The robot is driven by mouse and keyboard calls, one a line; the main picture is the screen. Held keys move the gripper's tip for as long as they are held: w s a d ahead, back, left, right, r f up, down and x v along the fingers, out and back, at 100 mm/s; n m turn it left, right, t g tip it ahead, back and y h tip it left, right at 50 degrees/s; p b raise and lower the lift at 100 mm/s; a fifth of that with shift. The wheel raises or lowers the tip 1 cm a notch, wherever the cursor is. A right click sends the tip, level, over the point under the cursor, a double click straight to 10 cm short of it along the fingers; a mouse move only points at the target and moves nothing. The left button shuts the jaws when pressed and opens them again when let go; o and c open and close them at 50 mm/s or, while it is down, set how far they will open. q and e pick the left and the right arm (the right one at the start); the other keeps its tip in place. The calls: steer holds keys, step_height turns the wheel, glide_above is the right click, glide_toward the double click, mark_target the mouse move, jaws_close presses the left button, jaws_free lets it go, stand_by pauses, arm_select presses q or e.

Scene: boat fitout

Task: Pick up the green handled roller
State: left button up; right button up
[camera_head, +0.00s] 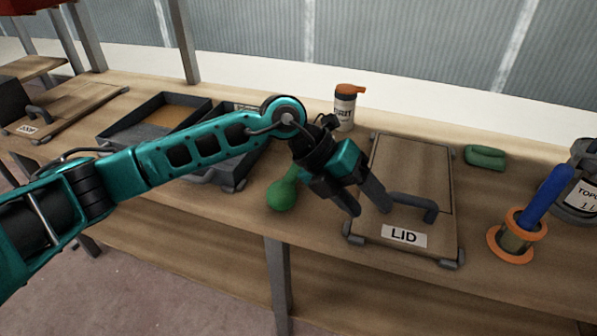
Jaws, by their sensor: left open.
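A green handle with a rounded end (282,195) lies on the workbench, just left of my left gripper. It looks like the roller's handle; its upper part runs behind my left wrist, and I cannot see a roller head clearly. My left gripper (368,206) is open and empty, pointing down at the left part of the lid board, to the right of the green handle. It appears apart from the handle. My right gripper is not in view.
The board marked LID (415,165), with a grey handle, lies right of centre. Dark trays (117,140) stand at left, partly behind my arm. A white bottle (344,112), green bundle (485,158), blue-handled tool (545,195) in an orange-rimmed holder, and tin (582,190) are around.

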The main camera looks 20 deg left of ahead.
arm_select(q)
steer(key=w+a+t+y, duration=0.2)
steer(key=w+a+y, duration=0.35)
steer(key=a, duration=0.35)
steer(key=n+t+y+b, duration=0.1)
steer(key=n+t+y, duration=0.1)
steer(key=y, duration=0.1)
glide_toward(295, 162)
steer(key=x, duration=0.5)
steer(key=shift+w+d+f+b, duration=0.1)
steer(key=shift+w+f+b, duration=0.1)
steer(key=shift+b, duration=0.1)
steer(key=x, duration=0.5)
steer(key=shift+w+d, duration=0.1)
steer(key=shift+d, duration=0.15)
jaws_close()
